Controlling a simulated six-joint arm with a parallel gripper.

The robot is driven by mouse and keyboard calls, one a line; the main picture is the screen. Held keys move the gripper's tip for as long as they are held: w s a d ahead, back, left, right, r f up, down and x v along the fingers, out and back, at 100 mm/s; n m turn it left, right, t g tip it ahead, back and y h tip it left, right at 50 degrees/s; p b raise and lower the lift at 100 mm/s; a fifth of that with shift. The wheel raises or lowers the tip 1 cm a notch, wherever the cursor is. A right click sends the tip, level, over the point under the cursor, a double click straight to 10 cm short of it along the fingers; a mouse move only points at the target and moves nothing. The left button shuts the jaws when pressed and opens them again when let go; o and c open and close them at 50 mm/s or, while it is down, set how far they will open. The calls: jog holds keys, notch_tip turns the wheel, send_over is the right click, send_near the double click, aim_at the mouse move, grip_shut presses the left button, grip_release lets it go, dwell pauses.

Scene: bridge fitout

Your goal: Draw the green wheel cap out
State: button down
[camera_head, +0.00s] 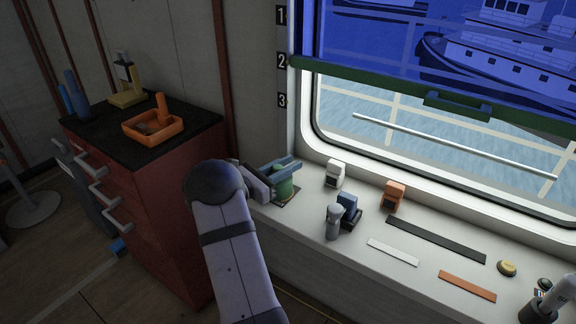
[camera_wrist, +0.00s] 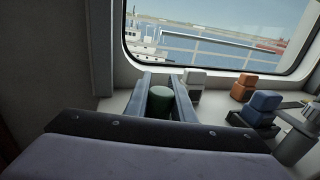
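The green wheel cap (camera_head: 284,186) is a short green cylinder at the left end of the window sill, upright on a dark base (camera_head: 290,199). My gripper (camera_head: 285,165) is at it, with one blue-grey finger on each side. In the wrist view the green cap (camera_wrist: 160,103) fills most of the gap between the two fingertips (camera_wrist: 162,80). The frames do not show whether the fingers press on it. Its lower part is partly hidden by my gripper.
On the sill stand a white block (camera_head: 335,174), a blue block (camera_head: 348,206) in a dark holder, a grey cylinder (camera_head: 334,222) and an orange block (camera_head: 394,196). Flat strips lie to the right. A red cabinet (camera_head: 170,190) stands left, bearing an orange tray (camera_head: 152,130).

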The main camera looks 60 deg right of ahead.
jog(key=shift+r, duration=0.15)
jog(key=shift+r+p, duration=2.55)
jog(key=shift+r, duration=1.1)
jog(key=w+a+f+n+t+p, duration=0.2)
jog(key=w+a+t+p, duration=0.3)
jog(key=a, duration=0.7)
jog(key=w+a+f+n+t+p, duration=0.1)
jog(key=w+a+n+t+p, duration=0.15)
jog(key=w+a+p, duration=0.65)
jog(key=s+a+r+n+t+y+p, duration=0.1)
jog(key=s+a+n+t+p, duration=0.2)
jog(key=a, duration=1.1)
jog(key=s+a+r+n+t+y+p, duration=0.2)
jog(key=s+a+t, duration=0.3)
jog(key=a, duration=0.8)
jog(key=shift+s+a+n+p, duration=0.35)
jog(key=shift+s+n+p, duration=0.3)
jog(key=shift+p, duration=0.25)
